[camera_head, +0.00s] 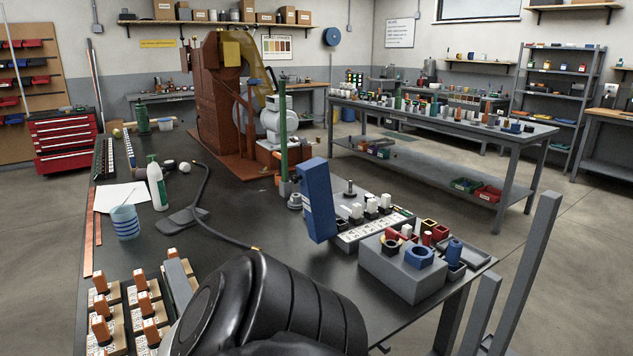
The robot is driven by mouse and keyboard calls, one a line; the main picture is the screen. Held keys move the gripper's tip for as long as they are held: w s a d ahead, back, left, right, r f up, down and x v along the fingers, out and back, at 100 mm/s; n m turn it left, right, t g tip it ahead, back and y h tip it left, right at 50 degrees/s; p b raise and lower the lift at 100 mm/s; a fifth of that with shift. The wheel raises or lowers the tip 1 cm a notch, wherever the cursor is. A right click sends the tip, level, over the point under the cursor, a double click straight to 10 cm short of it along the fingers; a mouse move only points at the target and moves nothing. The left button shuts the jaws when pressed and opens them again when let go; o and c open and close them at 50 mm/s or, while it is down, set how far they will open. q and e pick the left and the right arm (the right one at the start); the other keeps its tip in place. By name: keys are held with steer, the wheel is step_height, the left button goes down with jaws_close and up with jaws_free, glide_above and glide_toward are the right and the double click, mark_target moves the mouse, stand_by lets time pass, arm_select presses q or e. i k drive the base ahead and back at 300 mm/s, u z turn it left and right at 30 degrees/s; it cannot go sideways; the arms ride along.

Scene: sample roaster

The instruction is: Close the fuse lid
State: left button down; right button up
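The blue lid (318,199) stands raised, tilted a little, at the left end of the fuse block (368,232), a pale strip with white modules on the dark bench. The lid is open. Two parallel grey fingers of what looks like my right gripper (507,288) rise at the lower right, apart and with nothing between them, off the bench's right edge and well away from the lid. My black arm link (272,307) fills the bottom middle. A grey bar beside it, apparently a finger of my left gripper (180,285), is partly hidden by the link.
A grey block with a blue ring (419,254) stands right of the fuse block. A green post (283,140) rises behind the lid. Orange-topped breakers (101,329) fill the lower left. A cable (205,190), a bottle (157,186) and a striped cup (125,222) are on the left.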

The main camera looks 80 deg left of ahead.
mark_target(314, 179)
steer(key=k, duration=0.2)
steer(key=u, duration=1.45)
